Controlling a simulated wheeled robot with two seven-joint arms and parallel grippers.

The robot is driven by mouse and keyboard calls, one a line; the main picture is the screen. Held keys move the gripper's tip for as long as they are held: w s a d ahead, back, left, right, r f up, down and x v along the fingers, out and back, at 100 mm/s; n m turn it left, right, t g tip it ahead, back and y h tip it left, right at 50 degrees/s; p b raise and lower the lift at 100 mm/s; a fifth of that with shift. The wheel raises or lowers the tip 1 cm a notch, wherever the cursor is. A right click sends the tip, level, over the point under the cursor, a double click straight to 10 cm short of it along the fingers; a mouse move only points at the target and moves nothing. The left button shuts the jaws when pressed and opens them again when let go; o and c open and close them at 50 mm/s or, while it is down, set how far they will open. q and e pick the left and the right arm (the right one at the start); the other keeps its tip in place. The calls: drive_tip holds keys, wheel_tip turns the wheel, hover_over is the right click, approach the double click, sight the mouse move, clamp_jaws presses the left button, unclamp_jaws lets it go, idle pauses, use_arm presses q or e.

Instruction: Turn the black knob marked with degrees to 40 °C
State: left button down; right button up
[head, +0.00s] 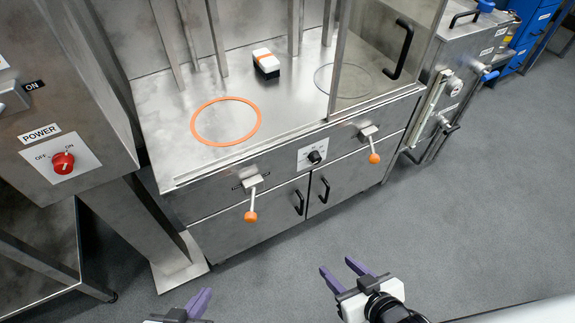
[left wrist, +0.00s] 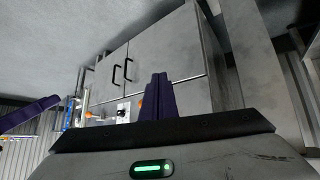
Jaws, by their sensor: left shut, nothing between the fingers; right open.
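The black knob (head: 314,157) sits on a pale square plate on the front of the steel machine, between two orange-tipped levers. Its degree marks are too small to read, so its setting cannot be told. The knob shows small in the left wrist view (left wrist: 121,113). My left gripper (head: 199,303) is shut and empty at the bottom of the head view, well short of the machine; its fingers also show in the left wrist view (left wrist: 159,97). My right gripper (head: 342,274) is open and empty over the floor, apart from the machine.
The levers (head: 251,204) and (head: 373,150) stick out either side of the knob. Black door handles (head: 300,202) lie below it. A red power knob (head: 63,163) is on the cabinet at left. An orange ring (head: 226,121) marks the worktop. The grey floor (head: 480,200) is clear.

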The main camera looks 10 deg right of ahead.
drive_tip(key=w+d+f+n+t+y+b, duration=0.2)
drive_tip(key=w+f+t+b, duration=0.25)
drive_tip(key=w+b, duration=0.65)
drive_tip(key=n+t+y+b, duration=0.2)
drive_tip(key=t+b, duration=0.1)
drive_tip(key=b, duration=0.4)
approach(318, 162)
drive_tip(key=b+x, duration=0.3)
drive_tip(key=x, duration=0.4)
drive_tip(key=shift+w+a, duration=0.1)
drive_tip(key=shift+w, duration=0.1)
drive_tip(key=shift+w+a+b, duration=0.15)
drive_tip(key=shift+w+b, duration=0.2)
drive_tip(key=shift+w, duration=0.1)
use_arm(q)
drive_tip(key=w+d+f+g+h, duration=0.1)
drive_tip(key=d+f, duration=0.1)
drive_tip(key=f, duration=0.5)
drive_tip(key=w+d+f+m, duration=0.1)
drive_tip(key=d+f, duration=0.2)
drive_tip(key=f, duration=0.4)
drive_tip(key=shift+g+h, duration=0.4)
use_arm(e)
drive_tip(key=shift+r, duration=0.1)
drive_tip(key=c, duration=1.1)
